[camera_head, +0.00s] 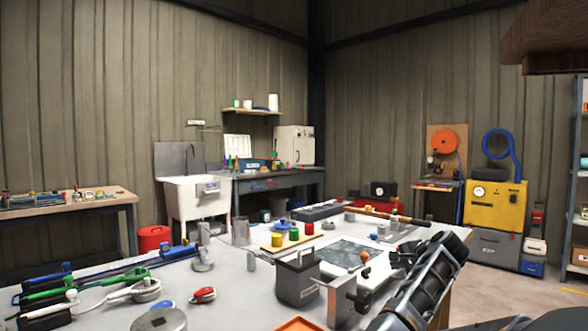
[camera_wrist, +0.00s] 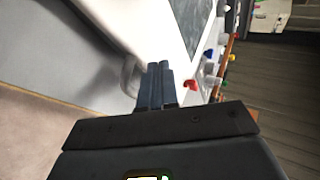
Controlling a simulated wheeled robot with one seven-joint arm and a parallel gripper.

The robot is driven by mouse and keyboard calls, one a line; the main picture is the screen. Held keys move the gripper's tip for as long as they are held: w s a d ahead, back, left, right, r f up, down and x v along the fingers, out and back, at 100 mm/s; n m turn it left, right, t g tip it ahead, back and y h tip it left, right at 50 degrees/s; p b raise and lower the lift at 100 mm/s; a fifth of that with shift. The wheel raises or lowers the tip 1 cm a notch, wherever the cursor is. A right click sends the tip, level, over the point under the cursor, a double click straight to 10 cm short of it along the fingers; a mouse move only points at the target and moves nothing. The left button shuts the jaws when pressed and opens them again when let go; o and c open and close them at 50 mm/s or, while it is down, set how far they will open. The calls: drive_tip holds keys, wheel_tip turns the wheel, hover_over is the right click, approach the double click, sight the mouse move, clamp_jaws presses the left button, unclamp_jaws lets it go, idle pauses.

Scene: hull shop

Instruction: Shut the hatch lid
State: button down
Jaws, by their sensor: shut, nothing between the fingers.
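A flat panel with a pale frame and a dark grey mottled centre (camera_head: 350,252) lies on the bench in the head view; I cannot tell for certain whether it is the hatch lid. A dark grey panel with a pale border also shows at the top of the wrist view (camera_wrist: 202,18). My gripper (camera_wrist: 158,68) is shut and empty, its two dark fingers together. They point toward a pale surface and overlap a grey curved loop in the picture; contact cannot be told. In the head view my dark arm reaches over the bench's right side and its fingers are not clear.
The bench (camera_head: 235,290) is crowded. A dark grey box (camera_head: 297,281), a tray with coloured pots (camera_head: 279,238) and an upright grey plate (camera_head: 341,300) stand near the panel. A knob with an orange ball (camera_head: 365,257) is beside it. Open floor (camera_head: 500,295) lies right.

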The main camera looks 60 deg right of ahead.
drive_tip(key=shift+s+a+f, duration=0.15)
drive_tip(key=shift+f, duration=1.5)
drive_tip(key=r+p, duration=0.2)
drive_tip(key=r, duration=0.1)
drive_tip(key=r+p, duration=0.2)
drive_tip(key=r, duration=0.1)
drive_tip(key=shift+s, duration=0.2)
drive_tip(key=s+f+v, duration=0.1)
drive_tip(key=v, duration=0.8)
drive_tip(key=shift+a+f, duration=0.35)
drive_tip(key=shift+a, duration=0.05)
drive_tip(key=shift+f, duration=0.1)
